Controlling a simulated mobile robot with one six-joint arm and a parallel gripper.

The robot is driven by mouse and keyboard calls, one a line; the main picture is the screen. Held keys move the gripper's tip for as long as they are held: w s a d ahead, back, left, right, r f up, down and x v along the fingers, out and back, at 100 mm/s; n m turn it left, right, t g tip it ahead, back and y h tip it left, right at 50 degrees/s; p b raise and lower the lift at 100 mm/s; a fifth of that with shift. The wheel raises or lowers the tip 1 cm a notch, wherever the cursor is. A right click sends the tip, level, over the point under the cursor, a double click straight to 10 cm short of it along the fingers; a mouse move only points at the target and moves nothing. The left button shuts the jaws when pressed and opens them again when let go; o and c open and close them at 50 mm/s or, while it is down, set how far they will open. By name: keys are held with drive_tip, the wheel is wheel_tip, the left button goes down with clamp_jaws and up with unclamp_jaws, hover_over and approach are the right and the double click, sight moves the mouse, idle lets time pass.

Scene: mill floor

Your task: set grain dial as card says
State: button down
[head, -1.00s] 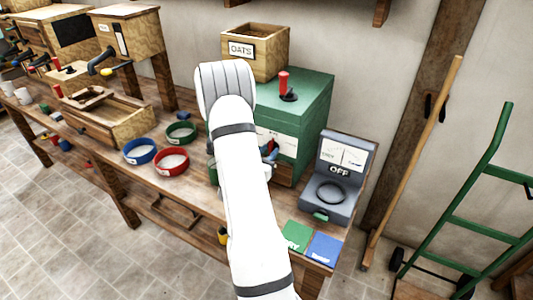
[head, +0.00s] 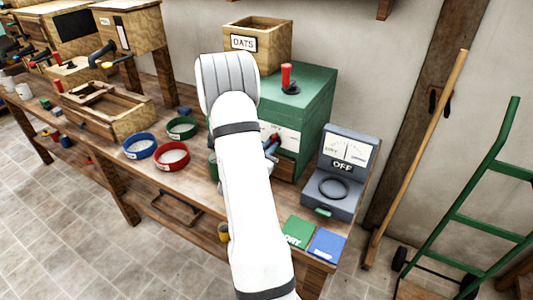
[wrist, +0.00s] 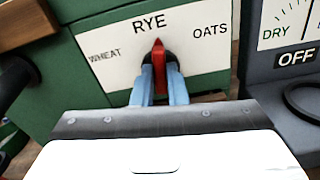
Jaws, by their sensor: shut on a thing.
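The green mill box (head: 311,110) stands on the bench and carries a white dial plate (wrist: 205,46) marked WHEAT, RYE and OATS. The red grain dial pointer (wrist: 158,58) points up, close to RYE. My gripper (wrist: 160,82) is shut on the pointer, with a blue finger on each side. In the head view my arm covers much of the dial plate.
A grey meter (head: 334,190) reading OFF stands right of the mill, behind a green card (head: 298,232) and a blue card (head: 327,246). An OATS hopper (head: 280,50) tops the mill. Blue (head: 129,150), red (head: 160,163) and green (head: 172,134) bowls sit to the left.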

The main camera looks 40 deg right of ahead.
drive_tip(key=m+b, duration=0.2)
drive_tip(key=b, duration=0.1)
drive_tip(key=m+b, duration=0.2)
drive_tip(key=b, duration=0.2)
drive_tip(key=f+m+b, duration=0.1)
drive_tip(key=m+b, duration=0.1)
drive_tip(key=b, duration=0.2)
drive_tip(key=shift+s+d+m, duration=0.2)
drive_tip(key=shift+s+m, duration=0.05)
drive_tip(key=shift+m, duration=0.05)
drive_tip(key=m+b, duration=0.2)
drive_tip(key=b, duration=0.2)
drive_tip(key=m+b, duration=0.1)
drive_tip(key=b, duration=0.3)
drive_tip(key=shift+s+r+m, duration=0.1)
drive_tip(key=shift+r+m, duration=0.1)
drive_tip(key=shift+m, duration=0.2)
drive_tip(key=shift+r, duration=0.15)
drive_tip(key=c, duration=1.7)
unclamp_jaws()
drive_tip(key=shift+d, duration=0.1)
drive_tip(key=shift+o, duration=1.3)
